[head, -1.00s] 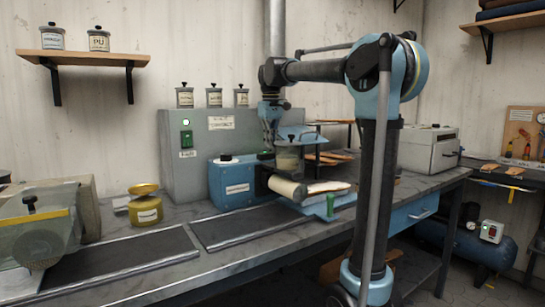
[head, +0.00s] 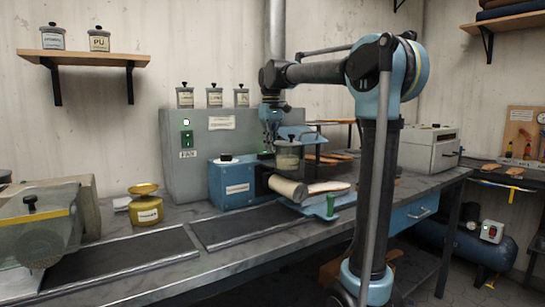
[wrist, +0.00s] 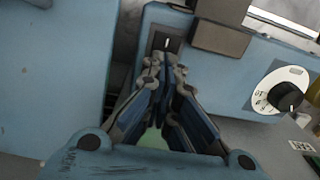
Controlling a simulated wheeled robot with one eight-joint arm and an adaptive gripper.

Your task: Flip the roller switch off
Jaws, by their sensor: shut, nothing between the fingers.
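The blue roller machine (head: 232,187) stands on the bench in the head view, with its tan roller (head: 288,189) sticking out to the right. My gripper (head: 268,150) points down over the machine's back right part, its fingertips hard to make out there. In the wrist view my gripper (wrist: 163,66) is shut and empty. Its fingertips are right by a small dark switch (wrist: 166,43) with a white mark, set in the machine's blue casing. I cannot tell whether they touch it, or which way the switch is set.
A black dial knob (wrist: 286,96) on a white plate is to the right in the wrist view. A grey cabinet (head: 220,145) with a lit green switch (head: 186,138) labelled FAN stands behind the machine.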

